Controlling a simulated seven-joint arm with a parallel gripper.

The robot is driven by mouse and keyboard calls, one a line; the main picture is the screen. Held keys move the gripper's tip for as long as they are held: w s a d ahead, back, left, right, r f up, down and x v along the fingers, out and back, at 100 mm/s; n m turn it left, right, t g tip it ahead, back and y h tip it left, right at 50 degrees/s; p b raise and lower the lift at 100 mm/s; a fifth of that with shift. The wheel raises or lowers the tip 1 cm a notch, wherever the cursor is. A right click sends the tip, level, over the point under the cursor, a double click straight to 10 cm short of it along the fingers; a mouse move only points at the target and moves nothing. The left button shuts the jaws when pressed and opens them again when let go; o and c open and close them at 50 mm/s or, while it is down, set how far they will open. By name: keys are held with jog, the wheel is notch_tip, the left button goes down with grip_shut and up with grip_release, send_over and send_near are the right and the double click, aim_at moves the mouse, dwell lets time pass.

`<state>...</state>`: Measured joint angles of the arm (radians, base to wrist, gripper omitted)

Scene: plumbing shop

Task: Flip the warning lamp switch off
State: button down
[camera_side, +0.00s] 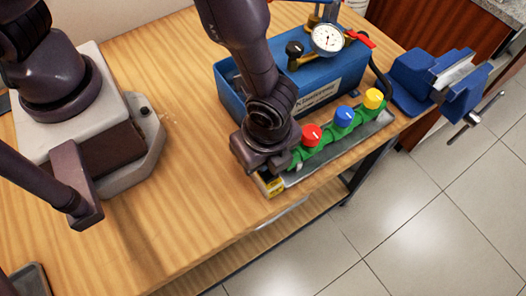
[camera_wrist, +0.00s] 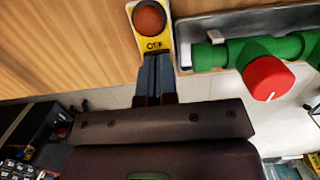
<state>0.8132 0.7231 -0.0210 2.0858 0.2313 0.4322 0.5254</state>
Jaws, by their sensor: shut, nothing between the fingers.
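The warning lamp switch is a yellow plate (camera_wrist: 154,44) with a round orange-red lamp (camera_wrist: 149,18) and the black word "OFF" near its lower end. In the side view a yellow part (camera_side: 274,187) of it shows at the bench's front edge, mostly hidden by my gripper. My gripper (camera_wrist: 155,58) is shut and empty, its fingertips at the plate's lower end, just below the word. I cannot tell whether the fingers touch the plate. No switch lever is clearly visible, and I cannot tell whether the lamp is lit.
Right of the switch, a green pipe manifold with red (camera_side: 312,135), blue (camera_side: 344,117) and yellow (camera_side: 373,98) knobs lies in a metal tray (camera_side: 331,157). Behind it stands a blue pump box (camera_side: 318,91) with a gauge (camera_side: 327,38). A blue vise (camera_side: 439,82) is at far right.

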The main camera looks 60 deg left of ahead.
aim_at(269, 172)
jog(key=shift+d+r, duration=0.25)
jog(key=shift+d, duration=0.85)
jog(key=shift+a+r, duration=0.1)
jog(key=shift+r, duration=0.5)
notch_tip(269, 172, up, 12)
jog(key=shift+r, duration=0.2)
